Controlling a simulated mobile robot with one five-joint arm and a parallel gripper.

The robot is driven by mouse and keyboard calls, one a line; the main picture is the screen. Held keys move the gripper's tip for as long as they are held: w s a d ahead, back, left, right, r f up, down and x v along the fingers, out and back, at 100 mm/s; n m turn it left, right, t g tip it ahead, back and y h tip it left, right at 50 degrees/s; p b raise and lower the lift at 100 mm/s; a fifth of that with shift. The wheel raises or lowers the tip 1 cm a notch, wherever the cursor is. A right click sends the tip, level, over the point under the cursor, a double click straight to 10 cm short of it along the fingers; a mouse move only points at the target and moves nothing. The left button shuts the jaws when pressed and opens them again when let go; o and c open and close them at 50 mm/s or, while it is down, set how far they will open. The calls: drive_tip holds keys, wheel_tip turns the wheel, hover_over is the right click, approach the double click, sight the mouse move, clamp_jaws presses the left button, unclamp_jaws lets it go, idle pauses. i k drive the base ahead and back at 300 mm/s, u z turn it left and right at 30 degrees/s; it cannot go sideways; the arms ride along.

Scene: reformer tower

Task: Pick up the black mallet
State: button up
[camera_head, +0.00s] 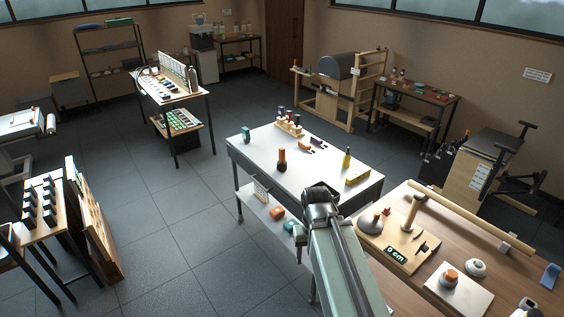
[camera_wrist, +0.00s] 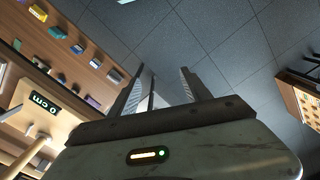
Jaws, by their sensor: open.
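I cannot pick out a black mallet for certain in either view. In the head view, a small black piece (camera_head: 423,247) lies on the light wooden board with the "0 cm" display, but it is too small to name. In the head view my arm reaches up to the near edge of the white-topped table (camera_head: 318,170), and my fingers are hidden there.
A brown table (camera_head: 410,290) with the "0 cm" board (camera_head: 375,240) stands at right. Tiled floor (camera_head: 180,240) is free at left.

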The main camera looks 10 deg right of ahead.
sight(281, 164)
drive_tip(key=z, duration=1.3)
drive_tip(key=k, duration=0.55)
drive_tip(key=u, duration=1.5)
drive_tip(key=i, duration=1.05)
drive_tip(key=u, duration=0.35)
